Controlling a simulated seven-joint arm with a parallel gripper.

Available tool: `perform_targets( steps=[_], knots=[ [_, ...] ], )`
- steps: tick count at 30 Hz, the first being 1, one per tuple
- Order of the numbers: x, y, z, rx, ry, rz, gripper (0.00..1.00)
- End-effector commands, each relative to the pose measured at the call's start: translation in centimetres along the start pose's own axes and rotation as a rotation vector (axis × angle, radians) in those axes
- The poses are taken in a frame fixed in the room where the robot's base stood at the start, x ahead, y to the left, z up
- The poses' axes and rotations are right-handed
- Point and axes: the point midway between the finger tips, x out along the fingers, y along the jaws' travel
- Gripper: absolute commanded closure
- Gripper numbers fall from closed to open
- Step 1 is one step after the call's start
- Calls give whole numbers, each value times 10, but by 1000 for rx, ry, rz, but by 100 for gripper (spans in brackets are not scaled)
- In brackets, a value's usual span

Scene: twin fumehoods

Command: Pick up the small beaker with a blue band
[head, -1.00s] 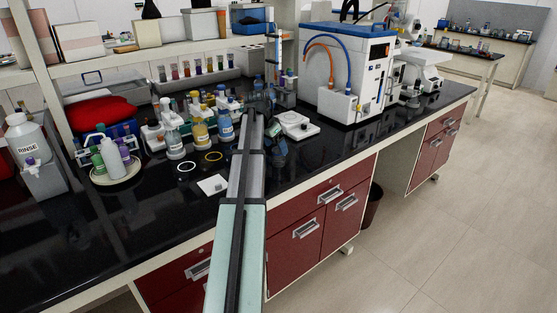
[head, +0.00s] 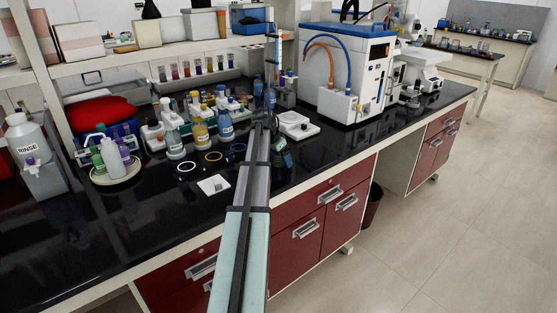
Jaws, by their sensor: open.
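My arm reaches up from the bottom over the bench. My gripper (head: 268,121) is at its far end, small and dark, in front of the bottle group and left of the white flat device. It is open, and I see nothing held in it. I cannot clearly make out a small beaker with a blue band. A thin pale bluish ring (head: 238,147) shows on the black bench just left of my arm, below the gripper. I cannot tell whether it belongs to a beaker.
A yellow ring (head: 213,157), a white ring (head: 187,167) and a white square dish (head: 214,185) lie left of my arm. Labelled bottles (head: 200,132) stand behind. A white flat device (head: 295,123) and a large white machine (head: 350,75) stand right. The front left bench is clear.

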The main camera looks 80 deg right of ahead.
Motion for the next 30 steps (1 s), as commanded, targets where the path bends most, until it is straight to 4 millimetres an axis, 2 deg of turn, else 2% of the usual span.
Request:
perform_targets(
  steps=[3,20,30],
  knots=[
    [0,0,0,0,0,0,18],
    [0,0,0,0,0,0,71],
    [-6,0,-2,0,1,-1,72]
  ],
)
